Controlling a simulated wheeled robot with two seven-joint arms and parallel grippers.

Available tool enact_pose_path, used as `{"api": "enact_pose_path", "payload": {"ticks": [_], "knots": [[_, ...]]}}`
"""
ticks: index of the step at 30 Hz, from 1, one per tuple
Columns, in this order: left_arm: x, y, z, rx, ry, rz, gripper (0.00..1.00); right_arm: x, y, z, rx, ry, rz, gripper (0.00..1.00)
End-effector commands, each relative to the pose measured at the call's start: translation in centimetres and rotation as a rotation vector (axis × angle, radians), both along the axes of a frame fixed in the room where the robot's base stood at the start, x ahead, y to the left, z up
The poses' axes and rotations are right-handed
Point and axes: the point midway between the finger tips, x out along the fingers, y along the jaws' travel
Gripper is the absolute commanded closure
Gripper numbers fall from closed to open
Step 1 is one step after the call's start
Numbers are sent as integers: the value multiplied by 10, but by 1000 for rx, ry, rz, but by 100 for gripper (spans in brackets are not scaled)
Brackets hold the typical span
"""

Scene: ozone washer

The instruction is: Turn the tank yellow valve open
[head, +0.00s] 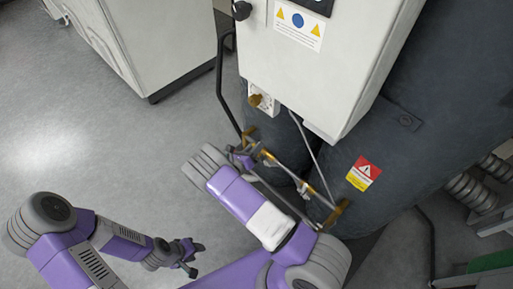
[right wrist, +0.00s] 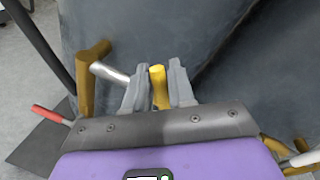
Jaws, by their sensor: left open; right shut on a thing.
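The yellow valve handle (right wrist: 158,86) shows in the right wrist view between the two grey fingers of my right gripper (right wrist: 157,88). The gripper is shut on it, in front of the dark tank (right wrist: 140,35). In the head view my right gripper (head: 246,154) is at the brass piping low on the tank (head: 375,145), and my arm and fingers hide most of the handle. My left gripper (head: 196,258) is open and empty, well away from the tank at the lower left.
A thick brass pipe (right wrist: 90,78) with a silver pipe (right wrist: 109,72) stands left of the fingers. A red-handled lever (right wrist: 50,115) is further left. A white control box (head: 310,65) hangs above the piping. Grey floor (head: 110,150) is clear at left.

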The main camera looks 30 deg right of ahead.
Motion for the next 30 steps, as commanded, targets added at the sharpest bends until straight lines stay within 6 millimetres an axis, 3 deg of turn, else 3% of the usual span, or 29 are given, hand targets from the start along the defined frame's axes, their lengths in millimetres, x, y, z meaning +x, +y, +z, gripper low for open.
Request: {"api": "enact_pose_path", "payload": {"ticks": [15,16,18,30], "knots": [[0,0,0,0,0,0,57,0,1,-3,-4,24,1,100],[0,0,0,0,0,0,57,0,1,-3,-4,24,1,72],[0,0,0,0,0,0,57,1,1,-2,-4,24,1,61],[0,0,2,0,0,0,57,-3,8,0,-6,22,1,59]]}}
